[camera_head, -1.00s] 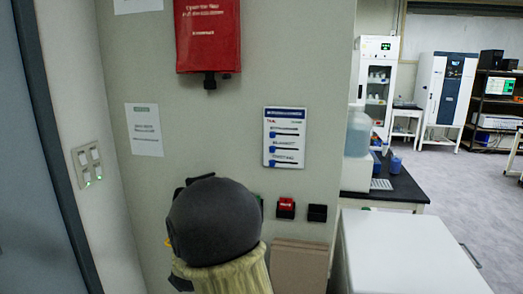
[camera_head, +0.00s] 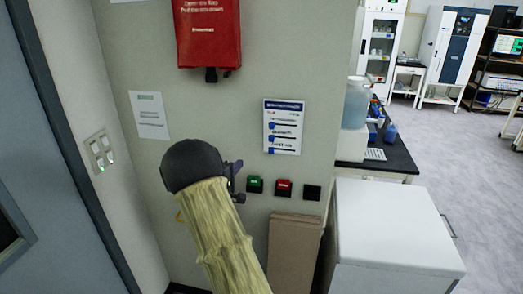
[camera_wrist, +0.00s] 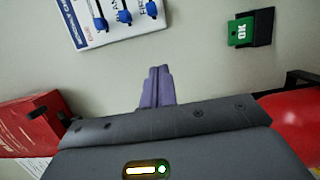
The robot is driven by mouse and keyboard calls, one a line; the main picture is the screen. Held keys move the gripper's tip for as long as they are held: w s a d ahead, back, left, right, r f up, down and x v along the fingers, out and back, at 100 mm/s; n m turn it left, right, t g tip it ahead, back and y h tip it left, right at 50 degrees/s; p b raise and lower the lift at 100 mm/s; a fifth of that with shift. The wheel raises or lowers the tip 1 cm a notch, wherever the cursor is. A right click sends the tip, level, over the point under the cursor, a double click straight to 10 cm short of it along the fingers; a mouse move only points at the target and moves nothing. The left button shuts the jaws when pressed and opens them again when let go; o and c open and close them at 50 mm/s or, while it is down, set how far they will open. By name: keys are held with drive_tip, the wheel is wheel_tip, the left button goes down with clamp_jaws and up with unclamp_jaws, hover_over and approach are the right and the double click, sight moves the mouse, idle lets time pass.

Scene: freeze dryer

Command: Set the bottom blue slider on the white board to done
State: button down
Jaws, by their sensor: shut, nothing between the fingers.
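The white board (camera_head: 298,135) hangs on the wall in the head view, with a dark blue header and several blue sliders at its left side. The bottom blue slider (camera_head: 271,150) sits at the left end of its row. In the wrist view the board (camera_wrist: 82,35) is turned sideways at the upper left, partly cut off, and the bottom slider (camera_wrist: 151,9) is the rightmost one. My gripper (camera_wrist: 157,88) is shut and empty, apart from the board. In the head view my gripper (camera_head: 236,178) is left of and below the board, by the wall.
A green box (camera_head: 255,185), a red box (camera_head: 283,188) and a black box (camera_head: 312,192) line the wall below the board. The green box also shows in the wrist view (camera_wrist: 243,31). A red bag (camera_head: 207,32) hangs above. Cardboard (camera_head: 294,250) and a white cabinet (camera_head: 395,225) stand below.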

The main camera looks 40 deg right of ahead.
sight(271, 150)
drive_tip(key=d+p, duration=0.2)
drive_tip(key=d, duration=0.1)
drive_tip(key=w+d+p, duration=0.1)
drive_tip(key=d+p, duration=0.1)
drive_tip(key=d, duration=0.2)
drive_tip(key=d+p, duration=0.2)
drive_tip(key=d, duration=0.2)
drive_tip(key=shift+w+d+r, duration=0.1)
drive_tip(key=shift+w+d, duration=0.05)
drive_tip(key=shift+w, duration=0.2)
drive_tip(key=shift+s+d, duration=0.15)
